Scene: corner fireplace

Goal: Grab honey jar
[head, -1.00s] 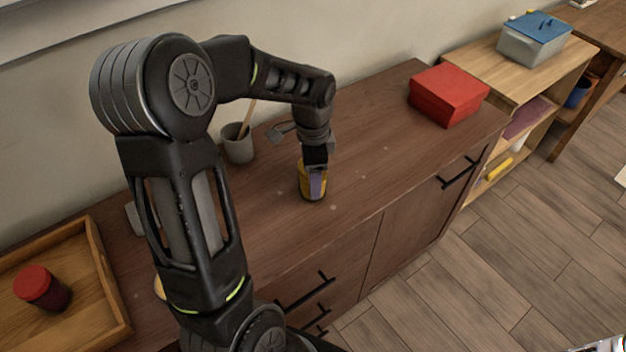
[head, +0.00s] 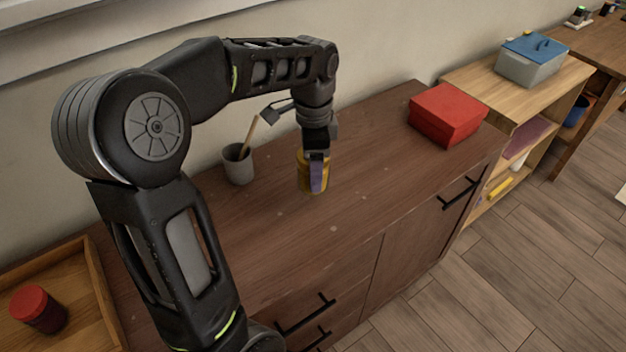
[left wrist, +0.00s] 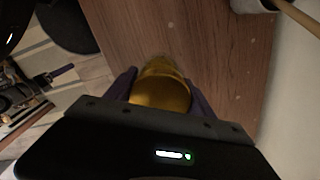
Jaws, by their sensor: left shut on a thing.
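The honey jar (head: 305,181) is a yellow-gold jar over the dark wooden cabinet top. My left gripper (head: 316,176) comes down on it from above and is shut on it, with a purple finger across its near side. In the left wrist view the jar (left wrist: 162,88) sits between the two purple fingers. I cannot tell for certain whether its base is clear of the wood. My right gripper is not in view.
A grey cup (head: 238,165) with a wooden utensil stands left of the jar. A red box (head: 447,114) sits at the cabinet's right end. A wooden tray (head: 96,290) with a red-lidded jar (head: 38,309) is at the left. The middle of the cabinet top (head: 345,215) is clear.

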